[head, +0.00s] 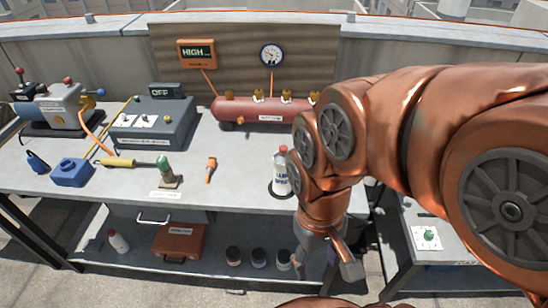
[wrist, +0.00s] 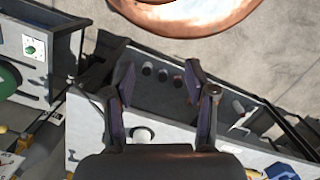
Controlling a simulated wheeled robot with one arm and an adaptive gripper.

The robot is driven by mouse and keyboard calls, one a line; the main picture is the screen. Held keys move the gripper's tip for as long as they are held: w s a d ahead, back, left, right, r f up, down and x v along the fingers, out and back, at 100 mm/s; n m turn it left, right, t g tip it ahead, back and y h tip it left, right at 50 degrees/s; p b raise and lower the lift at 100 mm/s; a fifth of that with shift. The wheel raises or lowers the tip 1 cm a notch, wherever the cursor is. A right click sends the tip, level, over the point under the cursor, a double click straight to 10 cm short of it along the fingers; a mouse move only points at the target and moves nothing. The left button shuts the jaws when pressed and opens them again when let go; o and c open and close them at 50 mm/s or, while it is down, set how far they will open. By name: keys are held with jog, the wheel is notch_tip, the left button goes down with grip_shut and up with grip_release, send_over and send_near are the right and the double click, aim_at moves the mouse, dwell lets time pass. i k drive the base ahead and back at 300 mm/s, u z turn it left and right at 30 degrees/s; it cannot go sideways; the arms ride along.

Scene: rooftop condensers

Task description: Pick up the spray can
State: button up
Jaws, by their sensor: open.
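A white can with a dark label (head: 281,172), which looks like the spray can, stands upright on a black ring near the front edge of the workbench (head: 225,187). In the wrist view its round white top (wrist: 143,135) shows between the bases of my fingers. My gripper (head: 323,265) points down in front of the bench edge, to the right of the can and apart from it. In the wrist view my gripper (wrist: 158,80) is open, with nothing between the fingertips. My arm passes close to the can's right side.
A red tank (head: 262,110), a grey box (head: 153,125), a blue container (head: 72,172), a green-handled tool (head: 165,171) and an orange item (head: 210,170) are on the bench. A side table (head: 440,252) stands right.

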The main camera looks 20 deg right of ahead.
aim_at(282, 187)
jog(key=u, duration=0.6)
jog(key=k, duration=0.6)
jog(key=u, duration=0.95)
jog(key=k, duration=0.8)
jog(key=u, duration=0.05)
